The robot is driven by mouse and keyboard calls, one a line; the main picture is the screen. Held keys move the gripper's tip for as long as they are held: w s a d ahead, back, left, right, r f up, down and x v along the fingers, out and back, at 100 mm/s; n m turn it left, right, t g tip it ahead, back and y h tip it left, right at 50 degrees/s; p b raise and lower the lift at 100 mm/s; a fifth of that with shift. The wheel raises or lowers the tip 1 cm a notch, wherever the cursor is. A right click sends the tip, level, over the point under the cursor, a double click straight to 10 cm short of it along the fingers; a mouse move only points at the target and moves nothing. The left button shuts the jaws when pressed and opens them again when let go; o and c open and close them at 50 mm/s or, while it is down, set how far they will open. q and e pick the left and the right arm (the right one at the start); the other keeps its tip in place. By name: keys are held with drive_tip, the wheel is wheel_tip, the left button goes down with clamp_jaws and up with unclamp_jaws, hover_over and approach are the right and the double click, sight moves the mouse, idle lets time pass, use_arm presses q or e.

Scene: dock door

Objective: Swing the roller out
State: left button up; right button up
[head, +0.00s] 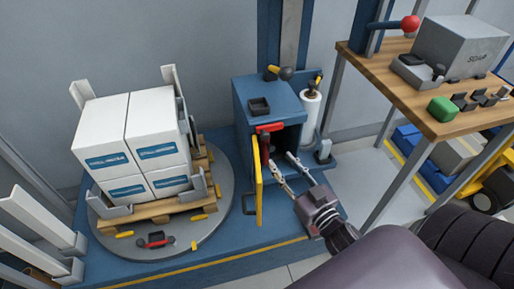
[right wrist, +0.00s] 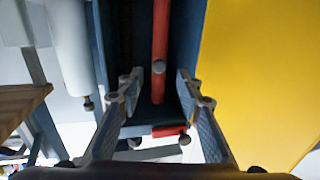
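I cannot tell for sure whether this bar is the roller. A white film roll (head: 310,110) stands upright at the cabinet's right side; it also shows in the right wrist view (right wrist: 70,45). My left gripper is not in view.
A round turntable (head: 215,220) carries a wooden pallet (head: 140,212) with white boxes (head: 130,140). A red handle (head: 270,127) sits at the cabinet's front top. A wooden bench (head: 400,75) with a grey soap box (head: 460,48) stands at the right.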

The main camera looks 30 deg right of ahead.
sight(272, 151)
drive_tip(key=w, duration=0.7)
drive_tip(key=shift+d, duration=0.1)
clamp_jaws()
